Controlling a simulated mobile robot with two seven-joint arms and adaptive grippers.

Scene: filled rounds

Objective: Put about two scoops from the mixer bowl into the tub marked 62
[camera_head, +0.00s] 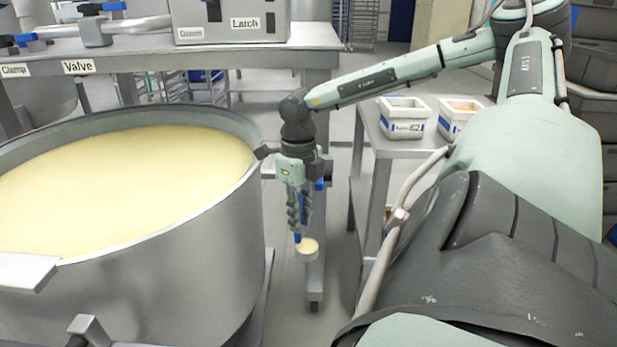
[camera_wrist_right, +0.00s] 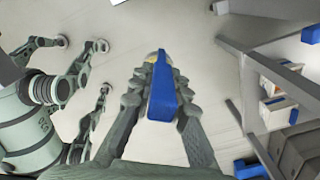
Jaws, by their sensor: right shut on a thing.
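The mixer bowl (camera_head: 215,255) is a big steel vessel at the left, full of pale yellow mix (camera_head: 110,185). My right gripper (camera_head: 299,222) is just right of the bowl, pointing down outside its rim. It is shut on the blue handle of a scoop (camera_head: 308,247), whose small cup hangs below with pale yellow stuff showing in it. In the right wrist view the blue handle (camera_wrist_right: 163,95) lies between the fingers and mostly hides the cup. The tub marked 62 (camera_head: 394,128) is white with a blue label and stands on a side table. My left gripper is not in view.
A second white tub (camera_head: 447,127) stands right of the tub marked 62 on the grey side table (camera_head: 375,143). A steel bench (camera_head: 290,48) with parts labelled Clamp, Valve and Latch is behind the bowl. Floor shows between the bowl and the side table.

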